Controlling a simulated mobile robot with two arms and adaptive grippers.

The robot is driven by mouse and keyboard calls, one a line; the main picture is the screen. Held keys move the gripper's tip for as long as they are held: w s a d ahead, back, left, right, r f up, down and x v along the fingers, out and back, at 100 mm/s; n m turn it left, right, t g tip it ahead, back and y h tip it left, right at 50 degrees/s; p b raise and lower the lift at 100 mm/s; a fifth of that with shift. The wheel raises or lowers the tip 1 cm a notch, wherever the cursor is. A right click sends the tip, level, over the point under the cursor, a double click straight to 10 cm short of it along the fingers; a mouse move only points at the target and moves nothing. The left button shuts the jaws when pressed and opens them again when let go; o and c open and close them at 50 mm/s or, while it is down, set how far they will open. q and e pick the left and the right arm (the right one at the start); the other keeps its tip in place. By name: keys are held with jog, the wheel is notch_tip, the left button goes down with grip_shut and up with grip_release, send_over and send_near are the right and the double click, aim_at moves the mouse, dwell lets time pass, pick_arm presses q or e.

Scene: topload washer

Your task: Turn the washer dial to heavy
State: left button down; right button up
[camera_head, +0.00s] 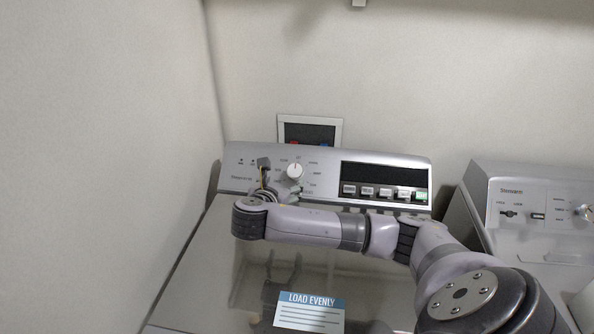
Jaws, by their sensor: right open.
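The washer's dial (295,171) is a round white knob on the grey control panel, left of the dark display. Small labels ring it, too small to read. My right arm comes in from the right, bends across the front of the panel, and ends at my right gripper (280,184). The gripper is open, just below and left of the dial, and partly hidden by my own wrist. I cannot tell whether a finger touches the dial. My left gripper is not in view.
The washer's closed lid (215,265) carries a blue and white "LOAD EVENLY" label (310,311) and reflections. A row of buttons (385,192) sits under the display. A second machine (535,205) stands at the right. A wall is close on the left, with a recessed box (310,130) behind.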

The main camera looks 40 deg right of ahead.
aim_at(295, 171)
jog(key=p+x, duration=0.2)
jog(key=x, duration=1.3)
jog(key=shift+w+f, duration=0.1)
jog(key=shift+w+d+f, duration=0.25)
jog(key=shift+d, duration=0.2)
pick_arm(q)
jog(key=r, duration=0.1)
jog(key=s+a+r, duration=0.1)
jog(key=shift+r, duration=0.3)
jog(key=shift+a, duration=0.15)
pick_arm(e)
jog(key=c, duration=1.2)
